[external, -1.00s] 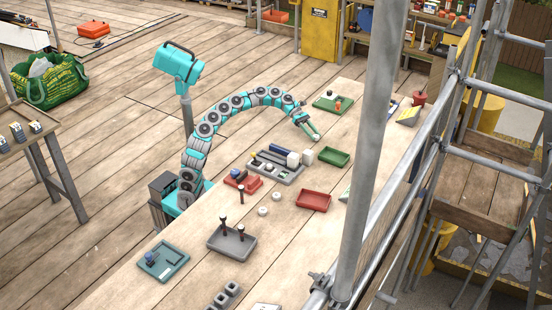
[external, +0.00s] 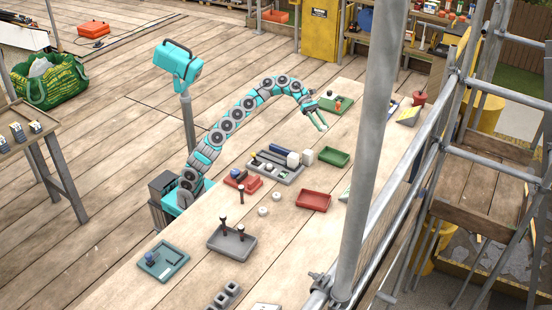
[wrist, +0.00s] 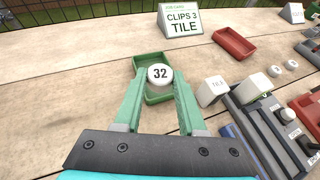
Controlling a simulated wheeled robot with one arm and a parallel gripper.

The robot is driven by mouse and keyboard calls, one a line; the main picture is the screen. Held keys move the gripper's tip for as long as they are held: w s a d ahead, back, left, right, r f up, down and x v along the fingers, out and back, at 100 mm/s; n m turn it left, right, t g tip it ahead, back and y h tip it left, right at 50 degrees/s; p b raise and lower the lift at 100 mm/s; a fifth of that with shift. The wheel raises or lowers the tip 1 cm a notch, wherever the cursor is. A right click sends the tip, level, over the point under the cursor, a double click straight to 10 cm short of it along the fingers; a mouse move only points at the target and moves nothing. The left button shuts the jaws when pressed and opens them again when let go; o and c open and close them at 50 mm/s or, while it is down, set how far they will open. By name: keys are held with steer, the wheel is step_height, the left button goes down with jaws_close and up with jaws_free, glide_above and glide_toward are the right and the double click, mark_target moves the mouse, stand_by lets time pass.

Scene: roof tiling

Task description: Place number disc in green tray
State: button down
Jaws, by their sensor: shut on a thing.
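My gripper (wrist: 160,85) is shut on a white number disc (wrist: 160,74) marked 32, held between its two green fingertips. In the wrist view the disc overlaps the green tray (wrist: 151,57), which lies beyond the fingers and looks empty. How high the disc is above the tray I cannot tell. In the external view the gripper (external: 319,123) is above the table, up and left in the picture from the green tray (external: 334,156). The disc is too small to make out there.
A white block (wrist: 211,91) and a grey organiser (wrist: 270,135) stand right of the fingers. Two loose white discs (external: 269,204) lie near the red tray (external: 313,201). A sign reading CLIPS 3 TILE (wrist: 183,22) stands behind the green tray. Another green tray (external: 325,106) holds small items.

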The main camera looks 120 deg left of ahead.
steer(key=m+g+h, duration=0.1)
steer(key=m, duration=0.1)
glide_above(324, 149)
steer(key=w+d, duration=0.1)
steer(key=d, duration=0.2)
steer(key=f, duration=0.2)
steer(key=f+b, duration=0.1)
steer(key=shift+w+d, duration=0.25)
steer(key=shift+d, duration=0.05)
steer(key=shift+f+b, duration=0.5)
steer(key=shift+f, duration=2)
steer(key=shift+c, duration=2.4)
jaws_free()
steer(key=shift+f, duration=0.1)
